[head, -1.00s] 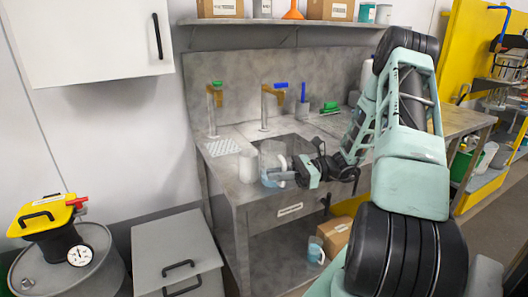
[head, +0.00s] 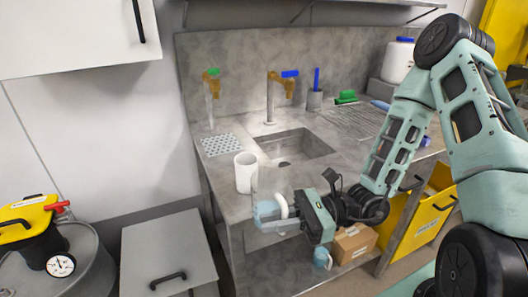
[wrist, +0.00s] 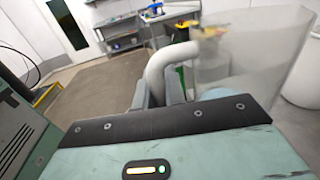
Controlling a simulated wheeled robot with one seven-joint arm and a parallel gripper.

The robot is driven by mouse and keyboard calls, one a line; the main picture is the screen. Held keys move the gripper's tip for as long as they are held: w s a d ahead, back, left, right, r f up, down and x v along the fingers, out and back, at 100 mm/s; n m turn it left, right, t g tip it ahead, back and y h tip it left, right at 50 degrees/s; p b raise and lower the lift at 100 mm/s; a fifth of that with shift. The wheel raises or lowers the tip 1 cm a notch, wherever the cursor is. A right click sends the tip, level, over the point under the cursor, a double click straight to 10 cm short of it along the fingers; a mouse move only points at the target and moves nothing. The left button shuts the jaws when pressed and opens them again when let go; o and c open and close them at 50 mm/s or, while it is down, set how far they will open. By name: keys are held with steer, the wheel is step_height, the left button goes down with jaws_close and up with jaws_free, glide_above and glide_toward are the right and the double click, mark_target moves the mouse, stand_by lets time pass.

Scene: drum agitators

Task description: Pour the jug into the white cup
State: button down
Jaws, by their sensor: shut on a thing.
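The white cup (head: 245,172) stands upright on the grey counter, left of the sink. The clear jug (head: 262,186), with light blue liquid low inside and a white handle, is in front of the cup and partly overlaps it in the head view. My gripper (head: 294,208) is shut on the jug's handle from the right and holds the jug near the counter's front edge. The jug looks close to upright. In the wrist view the handle (wrist: 168,66) is between the fingers, and the jug's clear wall (wrist: 255,48) fills the right side. A white surface, apparently the cup (wrist: 304,75), shows at the right edge.
The sink basin (head: 297,145) and two taps lie behind the jug. A drain plate (head: 216,144) is behind the cup. A cardboard box (head: 354,243) and a light blue mug (head: 322,257) sit below the counter. A grey cabinet (head: 165,250) stands at the left.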

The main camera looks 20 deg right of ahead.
mark_target(267, 191)
steer(key=shift+r, duration=0.1)
steer(key=r+m+p, duration=0.1)
steer(key=p, duration=0.1)
steer(key=w+r+m+p, duration=0.1)
steer(key=shift+w+r+p, duration=0.1)
steer(key=shift+r+p, duration=0.1)
steer(key=shift+p, duration=0.2)
steer(key=shift+w+r+m+h+p, duration=0.4)
steer(key=shift+w+r+m+p, duration=0.35)
steer(key=shift+m+p, duration=0.35)
steer(key=shift+w+r+m+p, duration=0.35)
steer(key=shift+w+m+p, duration=0.25)
steer(key=shift+p, duration=0.3)
steer(key=w+r+m+g+p, duration=0.1)
steer(key=w+r+m+p, duration=0.3)
steer(key=r+p, duration=0.1)
steer(key=shift+h+p, duration=0.4)
steer(key=shift+p, duration=0.4)
steer(key=shift+w+r+m+g+p, duration=0.6)
steer(key=shift+r+m+p, duration=0.35)
steer(key=shift+p, duration=0.3)
steer(key=shift+w+r+m+p, duration=0.7)
steer(key=shift+w+m+p, duration=0.05)
steer(key=shift+p, duration=0.1)
stand_by(0.9)
